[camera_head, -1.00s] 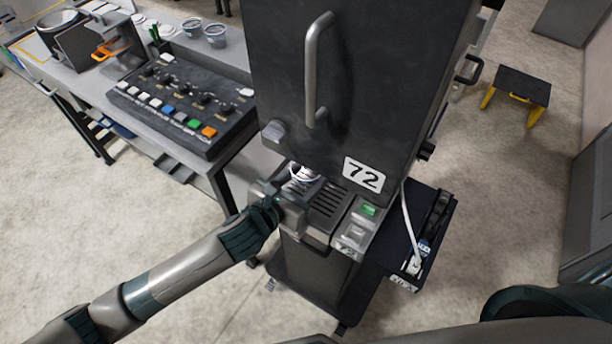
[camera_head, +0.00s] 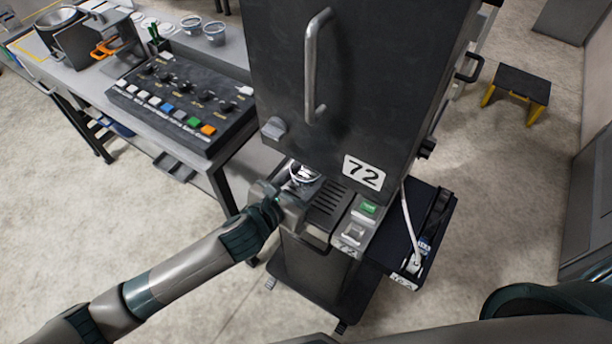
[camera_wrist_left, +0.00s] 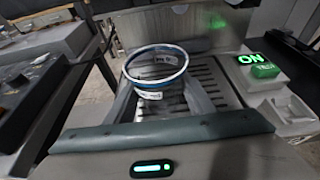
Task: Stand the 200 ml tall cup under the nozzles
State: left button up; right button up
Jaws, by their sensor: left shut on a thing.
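The cup (camera_head: 304,174) has a white and blue rim and stands within my left gripper at the left end of the dispenser's slotted drip tray (camera_head: 327,205). In the left wrist view the cup (camera_wrist_left: 156,88) shows its open top, with the slotted tray (camera_wrist_left: 210,85) behind and beside it. My left gripper (camera_head: 290,192) is shut on the cup. I cannot tell whether the cup's base touches the tray. The nozzles are hidden behind the dark dispenser body (camera_head: 350,90). My right gripper is not in view.
A green lit button (camera_head: 369,208) is on the dispenser's right front; it reads ON in the wrist view (camera_wrist_left: 262,66). A button panel (camera_head: 185,105) and small cups (camera_head: 214,33) are on the left bench. A black side shelf (camera_head: 425,235) holds a cable. A yellow-legged stool (camera_head: 521,82) stands right.

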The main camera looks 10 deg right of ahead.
pick_arm(q)
jog(key=o, duration=1.1)
jog(key=shift+s+a, duration=0.1)
jog(key=shift+a, duration=0.05)
jog(key=shift+s+a, duration=0.15)
jog(key=b+v, duration=0.4)
jog(key=v, duration=1.2)
jog(key=shift+s+a, duration=0.15)
jog(key=shift+s, duration=0.2)
